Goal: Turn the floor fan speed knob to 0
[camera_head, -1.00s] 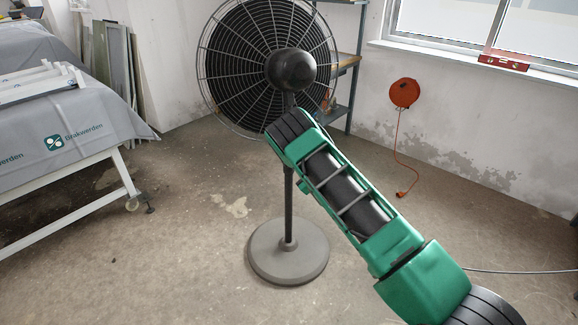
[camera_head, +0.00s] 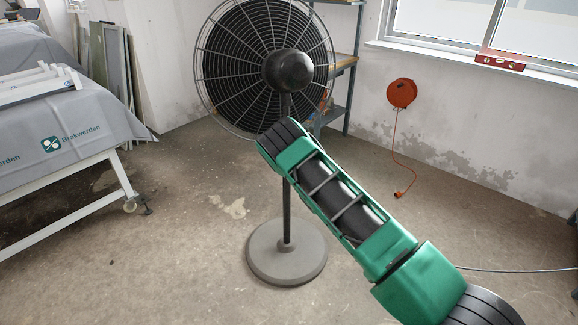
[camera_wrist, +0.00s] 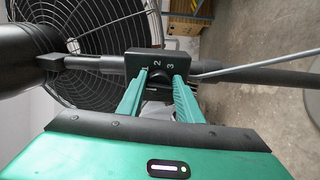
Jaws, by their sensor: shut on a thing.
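The floor fan (camera_head: 264,62) stands upright on a round grey base (camera_head: 287,252), with a black motor housing (camera_head: 288,70) facing me. In the wrist view its cage (camera_wrist: 92,45) is at the upper left. The fan's black control box (camera_wrist: 145,58) shows the figures 1, 2 and 3 around a dark speed knob (camera_wrist: 159,78). My gripper (camera_wrist: 161,80) has its two green fingers closed around the knob, one on each side. The knob's pointer and any 0 mark cannot be made out. In the head view my arm hides the gripper and the control box.
A table with a grey cloth (camera_head: 60,125) stands at the left. A shelf rack (camera_head: 347,75) is behind the fan, and an orange cable reel (camera_head: 402,92) hangs on the wall. Open floor surrounds the base.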

